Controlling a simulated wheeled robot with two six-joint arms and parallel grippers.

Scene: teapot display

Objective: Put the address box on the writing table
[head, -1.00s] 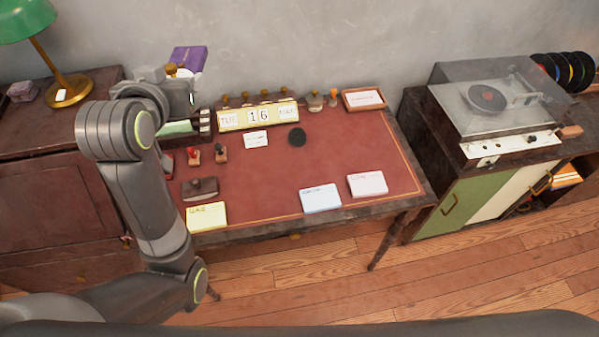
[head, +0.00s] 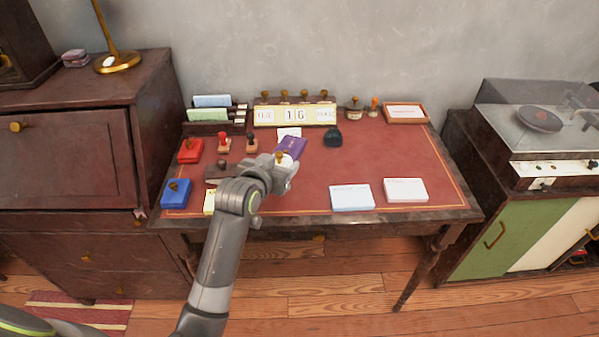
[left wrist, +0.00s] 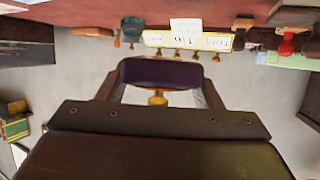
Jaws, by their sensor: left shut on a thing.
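The address box (head: 291,147) is a small purple box with a brass knob. My left gripper (head: 278,168) is shut on it, over the middle of the writing table (head: 325,175) with its red top. In the left wrist view the box's dark purple body (left wrist: 160,73) and brass knob (left wrist: 157,98) show between the two fingers. I cannot tell whether its underside touches the table. My arm hides part of the tabletop. My right gripper is not in view.
A perpetual calendar (head: 294,115) stands at the back. Red (head: 190,151) and blue (head: 176,193) boxes and stamps stand at left. Card stacks (head: 352,197) lie along the front edge. A dark round item (head: 333,137) sits right of the box. Right of centre is clear.

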